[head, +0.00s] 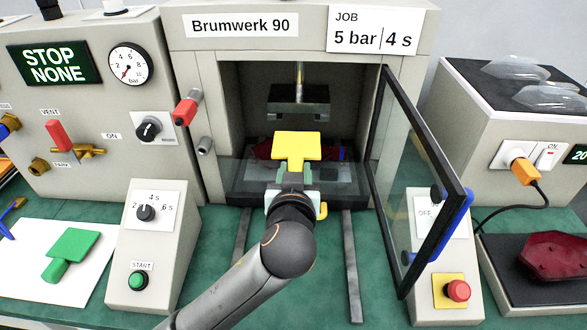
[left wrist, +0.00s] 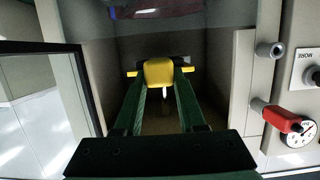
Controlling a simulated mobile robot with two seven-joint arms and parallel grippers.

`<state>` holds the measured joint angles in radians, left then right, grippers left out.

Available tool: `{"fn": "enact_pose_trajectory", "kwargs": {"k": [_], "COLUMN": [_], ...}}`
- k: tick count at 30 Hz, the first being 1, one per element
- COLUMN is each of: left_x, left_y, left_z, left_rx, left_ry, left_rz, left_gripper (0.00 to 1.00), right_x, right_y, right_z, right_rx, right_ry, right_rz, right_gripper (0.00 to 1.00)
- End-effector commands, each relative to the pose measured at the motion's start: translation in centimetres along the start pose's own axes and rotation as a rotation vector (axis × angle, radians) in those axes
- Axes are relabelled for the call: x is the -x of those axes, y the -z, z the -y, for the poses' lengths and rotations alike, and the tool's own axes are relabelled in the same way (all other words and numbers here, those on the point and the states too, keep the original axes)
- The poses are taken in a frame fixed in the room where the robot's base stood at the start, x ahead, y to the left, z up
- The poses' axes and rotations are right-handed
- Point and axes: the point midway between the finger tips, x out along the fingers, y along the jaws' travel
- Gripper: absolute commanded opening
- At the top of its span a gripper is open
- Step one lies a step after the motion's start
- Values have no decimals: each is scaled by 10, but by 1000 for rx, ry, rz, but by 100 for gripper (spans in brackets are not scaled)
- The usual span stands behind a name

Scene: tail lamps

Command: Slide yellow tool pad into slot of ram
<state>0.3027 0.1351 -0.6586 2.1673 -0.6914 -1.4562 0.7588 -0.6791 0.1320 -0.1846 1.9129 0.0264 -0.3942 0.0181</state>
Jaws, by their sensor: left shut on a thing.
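The yellow tool pad (head: 297,146) is a flat square plate with a short stem. My left gripper (head: 294,174) is shut on the stem and holds the pad at the open front of the press. The pad also shows between the green fingers in the left wrist view (left wrist: 160,72). The dark ram (head: 298,100) hangs from a rod inside the press, above and behind the pad in the head view. Its slot cannot be made out. My right gripper is not in view.
The glass door (head: 415,180) stands open at the right of the opening. A red lamp part (head: 265,149) lies low inside, partly hidden by the pad. A green pad (head: 72,245) lies on white paper at left. Control boxes flank the front; another red lens (head: 555,255) sits at right.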

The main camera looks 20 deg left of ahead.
Motion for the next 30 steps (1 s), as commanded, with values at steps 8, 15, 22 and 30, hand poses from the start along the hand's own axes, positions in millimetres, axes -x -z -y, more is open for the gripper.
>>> {"fn": "enact_pose_trajectory", "kwargs": {"k": [8, 15, 22, 30], "left_x": [-18, -41, -52, -54], "left_y": [6, 13, 16, 16], "left_z": [0, 0, 0, 0], "left_rx": [-2, -1, -1, -1], "left_ry": [0, 0, -1, -1], "left_rz": [-2, -2, -2, -2], "left_gripper": [0, 0, 0, 0], "right_x": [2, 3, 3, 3], "right_y": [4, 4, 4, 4], "right_z": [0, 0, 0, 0], "right_rx": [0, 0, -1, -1], "right_ry": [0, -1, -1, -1], "right_rz": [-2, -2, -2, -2], "right_gripper": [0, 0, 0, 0]}}
